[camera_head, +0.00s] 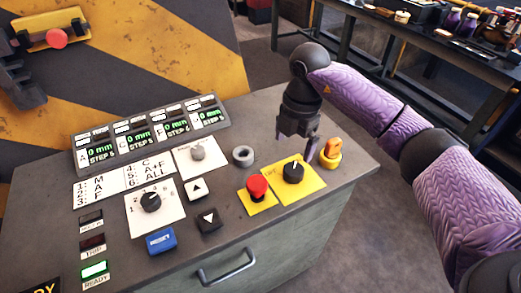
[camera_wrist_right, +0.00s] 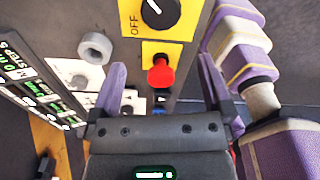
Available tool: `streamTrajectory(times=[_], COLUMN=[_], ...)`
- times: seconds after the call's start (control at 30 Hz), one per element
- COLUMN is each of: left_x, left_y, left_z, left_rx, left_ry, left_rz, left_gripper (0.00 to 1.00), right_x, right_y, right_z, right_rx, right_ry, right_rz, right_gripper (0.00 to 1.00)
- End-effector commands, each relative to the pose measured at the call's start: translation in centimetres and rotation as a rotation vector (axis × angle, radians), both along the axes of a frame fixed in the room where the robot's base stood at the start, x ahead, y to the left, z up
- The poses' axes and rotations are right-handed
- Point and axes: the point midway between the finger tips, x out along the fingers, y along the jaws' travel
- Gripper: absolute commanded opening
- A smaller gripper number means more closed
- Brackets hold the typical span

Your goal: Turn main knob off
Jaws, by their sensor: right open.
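The black main knob (camera_head: 293,172) sits on a yellow plate on the sloped console top, toward its right side. In the right wrist view the knob (camera_wrist_right: 160,10) is at the top edge, partly cut off, with a white pointer mark and "OFF" lettered to its left. My right gripper (camera_head: 298,143) is above and just behind the knob, apart from it, with its fingers pointing down. My left gripper does not show.
A red button (camera_head: 257,187) stands left of the knob and an orange knob (camera_head: 332,149) to its right. A workbench (camera_head: 430,50) stands behind.

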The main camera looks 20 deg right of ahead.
Motion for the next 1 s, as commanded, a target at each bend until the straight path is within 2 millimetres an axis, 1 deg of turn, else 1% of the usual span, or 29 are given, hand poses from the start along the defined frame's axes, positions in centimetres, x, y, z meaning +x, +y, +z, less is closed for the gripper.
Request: streamTrajectory(times=[0.03, 0.07, 0.13, 0.3, 0.4, 0.5, 0.63, 0.83, 0.87, 0.9, 0.97, 1.0], left_x=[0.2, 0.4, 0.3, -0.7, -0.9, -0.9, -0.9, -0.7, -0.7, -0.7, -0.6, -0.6], left_y=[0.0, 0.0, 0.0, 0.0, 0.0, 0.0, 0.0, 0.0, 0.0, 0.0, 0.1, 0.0], left_z=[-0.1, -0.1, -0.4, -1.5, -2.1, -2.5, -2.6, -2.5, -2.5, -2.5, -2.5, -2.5], left_rx=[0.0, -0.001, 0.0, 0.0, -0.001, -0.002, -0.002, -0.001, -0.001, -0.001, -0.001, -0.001], left_ry=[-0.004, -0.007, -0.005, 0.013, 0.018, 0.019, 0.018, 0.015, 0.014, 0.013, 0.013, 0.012], left_rz=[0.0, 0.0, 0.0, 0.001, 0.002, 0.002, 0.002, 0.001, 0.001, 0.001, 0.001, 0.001], left_gripper=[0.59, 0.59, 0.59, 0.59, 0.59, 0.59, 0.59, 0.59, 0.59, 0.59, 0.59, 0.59], right_x=[0.0, 0.0, -0.1, -0.2, -0.1, -0.1, -0.1, -0.1, -0.1, -0.1, -0.1, -0.1], right_y=[-0.7, -0.9, -1.1, -1.0, -1.0, -1.0, -1.0, -1.0, -1.0, -1.0, -1.0, -1.0], right_z=[0.5, 0.5, -0.4, -4.8, -7.0, -8.5, -9.2, -9.2, -9.2, -9.2, -9.2, -9.2], right_rx=[-0.043, -0.058, -0.071, -0.066, -0.065, -0.065, -0.063, -0.063, -0.063, -0.063, -0.063, -0.063], right_ry=[-0.004, -0.004, -0.001, 0.002, 0.001, 0.0, -0.002, -0.003, -0.003, -0.003, -0.003, -0.003], right_rz=[-0.022, -0.031, -0.038, -0.036, -0.036, -0.035, -0.035, -0.035, -0.035, -0.035, -0.035, -0.035], right_gripper=[1.0, 1.0, 1.0, 1.0, 1.0, 1.0, 1.0, 1.0, 0.98, 0.89, 0.77, 0.68])
